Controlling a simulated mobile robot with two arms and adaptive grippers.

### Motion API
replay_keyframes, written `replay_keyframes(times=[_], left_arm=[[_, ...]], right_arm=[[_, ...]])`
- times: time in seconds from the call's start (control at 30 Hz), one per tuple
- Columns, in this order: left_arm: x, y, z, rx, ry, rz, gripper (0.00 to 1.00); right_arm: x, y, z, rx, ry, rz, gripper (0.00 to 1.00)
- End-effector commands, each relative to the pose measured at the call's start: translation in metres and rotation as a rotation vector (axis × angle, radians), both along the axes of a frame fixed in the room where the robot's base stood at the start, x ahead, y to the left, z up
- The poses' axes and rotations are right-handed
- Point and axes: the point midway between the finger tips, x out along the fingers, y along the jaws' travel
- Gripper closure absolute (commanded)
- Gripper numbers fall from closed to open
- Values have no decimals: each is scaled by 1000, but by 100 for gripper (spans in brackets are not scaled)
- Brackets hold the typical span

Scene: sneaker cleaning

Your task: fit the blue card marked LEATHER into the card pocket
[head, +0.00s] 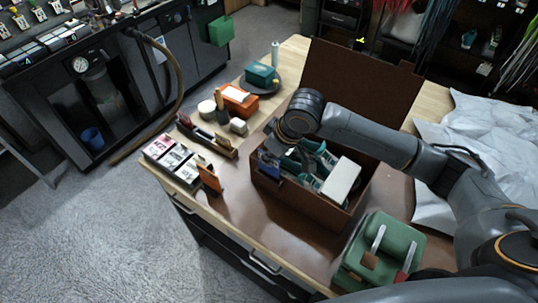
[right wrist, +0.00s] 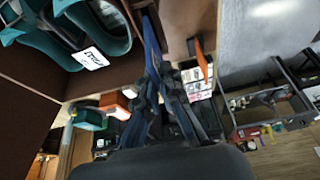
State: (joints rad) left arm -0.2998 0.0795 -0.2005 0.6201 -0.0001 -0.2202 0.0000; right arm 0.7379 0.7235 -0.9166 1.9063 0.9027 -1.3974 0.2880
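My right gripper (right wrist: 168,75) points down at the left front corner of the brown box (head: 310,203). Its fingers appear closed on a thin blue card (right wrist: 152,42), which is nearly edge-on in the right wrist view. In the head view the blue card (head: 268,164) shows beside the box's left wall, partly hidden by the gripper. Its lettering is unreadable. The card pocket cannot be made out clearly, nor whether the card is in it. My left gripper is out of view.
Teal sneakers (head: 312,160) and a white label block (head: 341,180) are in the box. An orange card (head: 209,180) stands left, near a card tray (head: 172,160) and a brush rack (head: 205,137). A green caddy (head: 385,250) stands at the front right. Bare tabletop lies in front of the box.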

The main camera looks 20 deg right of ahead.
Motion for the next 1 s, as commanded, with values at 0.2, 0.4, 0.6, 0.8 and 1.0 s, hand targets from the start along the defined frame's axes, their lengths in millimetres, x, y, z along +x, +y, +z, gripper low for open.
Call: replay_keyframes(times=[0.2, 0.4, 0.6, 0.8, 1.0], left_arm=[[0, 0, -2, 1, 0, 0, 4], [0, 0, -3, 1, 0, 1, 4], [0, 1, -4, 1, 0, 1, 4], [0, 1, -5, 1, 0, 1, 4], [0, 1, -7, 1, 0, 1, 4]], right_arm=[[0, 0, -6, -1, 1, 0, 100], [0, 0, -11, -1, 1, 0, 100], [0, 0, -16, -1, 1, 0, 100], [0, 0, -21, -1, 1, 1, 100], [0, 0, -26, 0, 1, 1, 100]])
